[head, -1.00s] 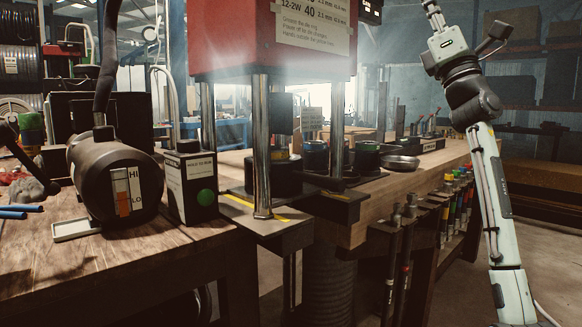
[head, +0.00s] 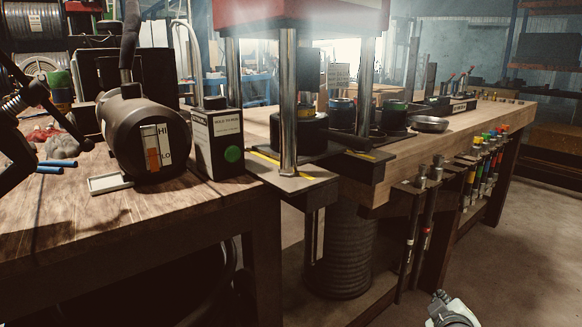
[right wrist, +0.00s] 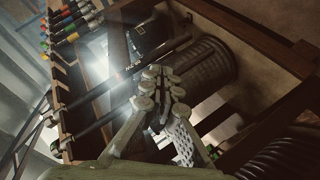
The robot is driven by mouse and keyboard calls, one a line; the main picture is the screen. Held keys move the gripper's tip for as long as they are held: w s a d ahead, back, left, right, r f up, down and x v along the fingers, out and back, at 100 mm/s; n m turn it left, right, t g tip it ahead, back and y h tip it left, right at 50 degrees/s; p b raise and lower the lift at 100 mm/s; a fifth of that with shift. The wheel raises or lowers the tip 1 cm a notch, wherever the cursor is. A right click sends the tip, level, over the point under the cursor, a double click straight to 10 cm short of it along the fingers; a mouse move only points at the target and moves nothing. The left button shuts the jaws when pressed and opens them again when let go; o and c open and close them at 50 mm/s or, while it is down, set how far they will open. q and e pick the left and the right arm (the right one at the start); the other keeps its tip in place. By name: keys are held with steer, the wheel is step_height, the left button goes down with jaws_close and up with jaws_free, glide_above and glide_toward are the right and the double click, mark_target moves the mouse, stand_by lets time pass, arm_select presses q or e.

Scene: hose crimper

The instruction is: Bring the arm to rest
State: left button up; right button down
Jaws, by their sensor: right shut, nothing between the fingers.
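My right gripper shows in the right wrist view (right wrist: 160,88), its two grey fingers together with nothing between them. It hangs free, touching nothing that I can see. In the head view, only a small pale grey part of my right arm (head: 450,312) shows at the bottom edge, low in front of the bench. My left gripper is not in either view.
The crimper press (head: 288,110) stands on the wooden bench (head: 470,140). A ribbed drum (head: 345,250) is under it; the drum also shows beyond the gripper in the wrist view (right wrist: 205,70). Long tools (head: 425,225) hang from the bench front. The floor at right is clear.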

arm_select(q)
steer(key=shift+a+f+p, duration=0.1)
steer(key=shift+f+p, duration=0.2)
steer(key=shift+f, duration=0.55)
arm_select(e)
steer(key=s+a+f+m+g+y, duration=0.1)
steer(key=s+a+f+g, duration=0.1)
steer(key=s+f, duration=0.5)
steer(key=s+a+f+m+g+y, duration=0.1)
steer(key=s+f+g, duration=0.3)
steer(key=s, duration=0.9)
steer(key=s+a+f+m+g+y, duration=0.1)
steer(key=s+a+f+m+g, duration=0.1)
steer(key=s+f, duration=0.8)
steer(key=shift+s+a+f+m+g, duration=0.15)
steer(key=shift+a+m+g, duration=0.15)
steer(key=shift+a+g, duration=0.65)
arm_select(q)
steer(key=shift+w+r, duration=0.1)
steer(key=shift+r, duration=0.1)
arm_select(e)
steer(key=shift+a, duration=0.1)
